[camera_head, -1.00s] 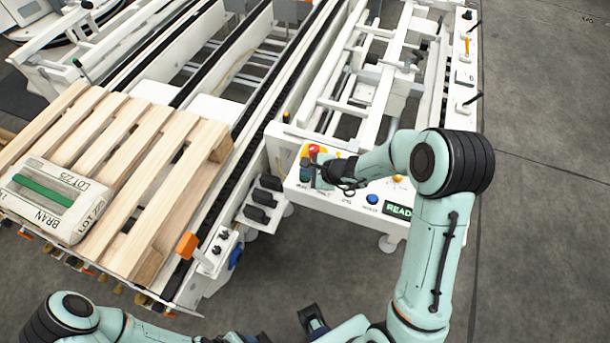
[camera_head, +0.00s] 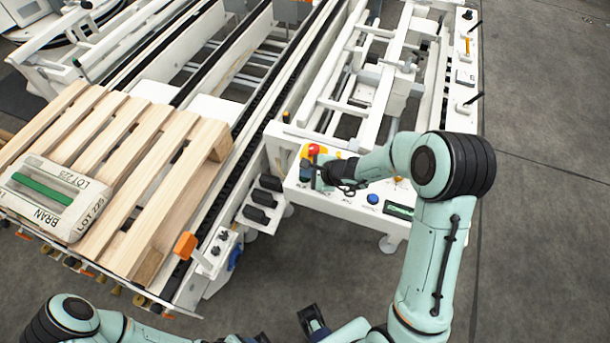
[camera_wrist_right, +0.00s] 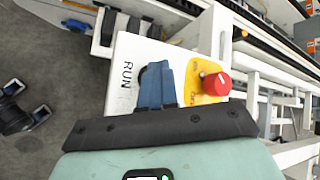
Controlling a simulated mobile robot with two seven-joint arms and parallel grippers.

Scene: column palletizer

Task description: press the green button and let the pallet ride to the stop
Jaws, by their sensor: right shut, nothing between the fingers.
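The pallet (camera_head: 172,180) is a light wooden slatted one on the conveyor at the left of the head view, with a bran bag (camera_head: 50,200) on it. My right gripper (camera_head: 318,178) is shut and empty, its tips down at the left end of the white control panel (camera_head: 340,205). In the right wrist view its blue fingers (camera_wrist_right: 156,85) are together beside the RUN lettering, left of the red mushroom button (camera_wrist_right: 216,84). The green button is not visible; the fingers cover that spot. My left gripper (camera_wrist_right: 27,100) shows at the left edge of the wrist view, fingertips apart.
A blue button (camera_head: 373,199) and a dark display (camera_head: 400,211) are on the panel, right of my right gripper. An orange block (camera_head: 186,244) stands at the conveyor's near end. The conveyor rails (camera_head: 262,112) beyond the pallet look clear. Open floor lies right.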

